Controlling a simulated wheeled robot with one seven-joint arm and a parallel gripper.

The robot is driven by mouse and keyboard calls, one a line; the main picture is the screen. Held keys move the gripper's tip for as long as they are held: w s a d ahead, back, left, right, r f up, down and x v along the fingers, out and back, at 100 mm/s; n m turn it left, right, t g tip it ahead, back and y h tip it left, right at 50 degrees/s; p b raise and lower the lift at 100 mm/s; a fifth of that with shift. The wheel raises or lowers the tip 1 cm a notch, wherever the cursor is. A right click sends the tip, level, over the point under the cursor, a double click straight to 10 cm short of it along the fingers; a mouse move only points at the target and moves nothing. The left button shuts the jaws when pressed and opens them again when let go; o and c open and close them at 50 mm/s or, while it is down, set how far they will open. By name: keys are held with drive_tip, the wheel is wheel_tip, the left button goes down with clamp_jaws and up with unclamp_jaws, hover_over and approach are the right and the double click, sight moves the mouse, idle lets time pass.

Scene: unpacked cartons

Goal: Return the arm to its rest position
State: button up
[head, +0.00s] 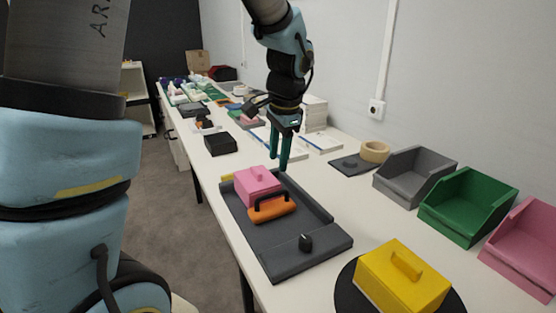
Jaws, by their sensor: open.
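My gripper (280,163) hangs from my arm (287,75) with its teal fingers pointing down. It is open and empty, above the far right part of a dark grey tray (280,260). On the tray stand a pink block (254,184) with a handle and, in front of it, an orange block (274,207) with a black handle. Both are apart from the fingers in the picture.
A yellow box (402,277) stands on a black round base at the front. Grey (415,180), green (468,210) and pink (528,245) open bins line the wall. A tape roll (375,151) lies on a dark plate. A black box (220,144) and clutter fill the table farther back.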

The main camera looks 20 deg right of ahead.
drive_tip(key=s+a+f+n, duration=0.2)
drive_tip(key=a+n, duration=0.5)
drive_tip(key=a, duration=0.5)
drive_tip(key=s+a+f+n, duration=0.2)
drive_tip(key=a+n, duration=0.5)
drive_tip(key=a, duration=0.6)
drive_tip(key=shift+s+n+g+h, duration=0.3)
drive_tip(key=shift+s, duration=0.2)
idle(0.6)
